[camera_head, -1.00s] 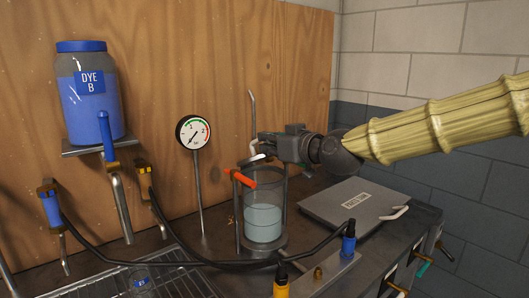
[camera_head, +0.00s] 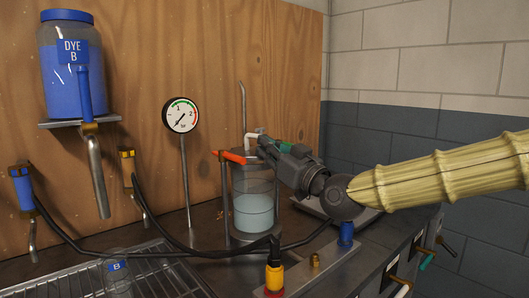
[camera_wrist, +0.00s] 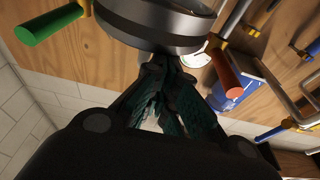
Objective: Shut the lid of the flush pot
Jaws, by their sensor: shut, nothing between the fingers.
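The flush pot (camera_head: 253,208) is a clear upright cylinder with pale liquid, standing on the metal bench. An orange-red handle (camera_head: 230,156) sits at its upper left. My gripper (camera_head: 266,146) is shut and empty at the pot's top right, pointing up and left. It covers part of the rim, so the lid's angle cannot be told there. In the wrist view a round metal piece (camera_wrist: 150,37), apparently the lid or rim, lies just beyond my shut fingertips (camera_wrist: 170,66); I cannot tell whether they touch. The red handle shows there too (camera_wrist: 225,70).
A pressure gauge (camera_head: 180,115) and the blue Dye B jar (camera_head: 72,75) stand to the left. Black hoses (camera_head: 190,250) cross in front of the pot. A blue-topped valve (camera_head: 345,234) and a yellow one (camera_head: 274,278) stand near the front. A wooden board backs the bench.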

